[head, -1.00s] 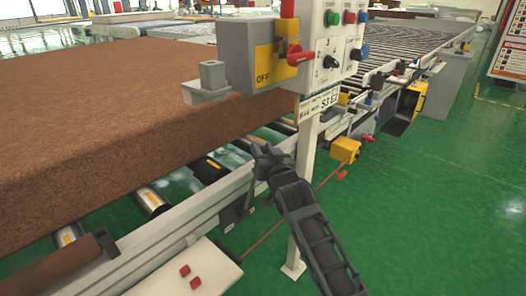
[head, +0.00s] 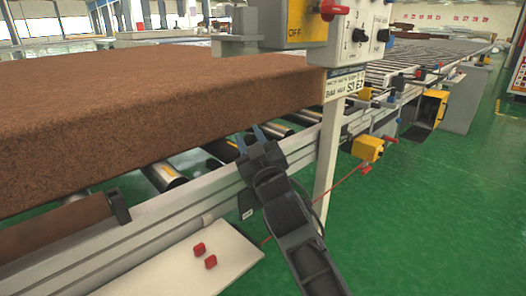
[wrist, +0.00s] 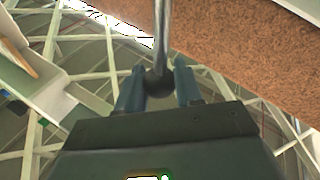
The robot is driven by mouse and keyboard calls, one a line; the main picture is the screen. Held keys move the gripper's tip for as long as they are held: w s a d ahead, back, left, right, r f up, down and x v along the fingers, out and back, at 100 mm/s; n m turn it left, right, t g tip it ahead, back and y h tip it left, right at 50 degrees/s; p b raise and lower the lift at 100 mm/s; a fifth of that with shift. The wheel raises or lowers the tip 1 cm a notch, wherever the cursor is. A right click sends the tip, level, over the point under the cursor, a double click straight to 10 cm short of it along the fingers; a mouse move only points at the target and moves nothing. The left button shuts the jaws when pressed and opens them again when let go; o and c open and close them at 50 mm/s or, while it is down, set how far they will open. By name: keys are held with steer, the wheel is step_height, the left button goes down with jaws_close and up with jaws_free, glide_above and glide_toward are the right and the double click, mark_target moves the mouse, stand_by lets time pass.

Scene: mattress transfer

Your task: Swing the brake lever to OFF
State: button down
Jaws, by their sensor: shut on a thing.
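In the wrist view a shiny metal rod (wrist: 160,28) with a dark ball end, seemingly the brake lever, comes down between the two blue fingers of my gripper (wrist: 160,72). The fingers are shut on the ball end. In the head view my gripper (head: 250,138) is beside the conveyor frame, under the near edge of the brown mattress (head: 150,120). The lever cannot be made out there. A yellow plate (head: 308,22) marked OFF is on the control box above, with a red handle (head: 332,10) at its right.
A white post (head: 326,160) stands just right of my arm. Rollers (head: 185,192) show below the mattress. A yellow box (head: 367,148) with a red cord is farther right. Green floor is open at right.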

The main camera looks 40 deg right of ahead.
steer(key=shift+s+a+f+n+t+y+b, duration=0.15)
steer(key=shift+a+f+n+t+b, duration=0.1)
steer(key=shift+a+n+b, duration=0.4)
steer(key=shift+w+a+f+n+t+y+b, duration=0.1)
steer(key=shift+a+f+n+t+y+b, duration=0.15)
steer(key=shift+a+n+b, duration=0.35)
steer(key=shift+s+a+f+n+t+y+b, duration=0.15)
steer(key=shift+a+f+n+b, duration=0.25)
steer(key=shift+a, duration=0.45)
steer(key=shift+w+a+r, duration=0.1)
steer(key=shift+w, duration=0.05)
steer(key=c, duration=0.8)
jaws_free()
steer(key=b+v, duration=0.3)
steer(key=v, duration=0.5)
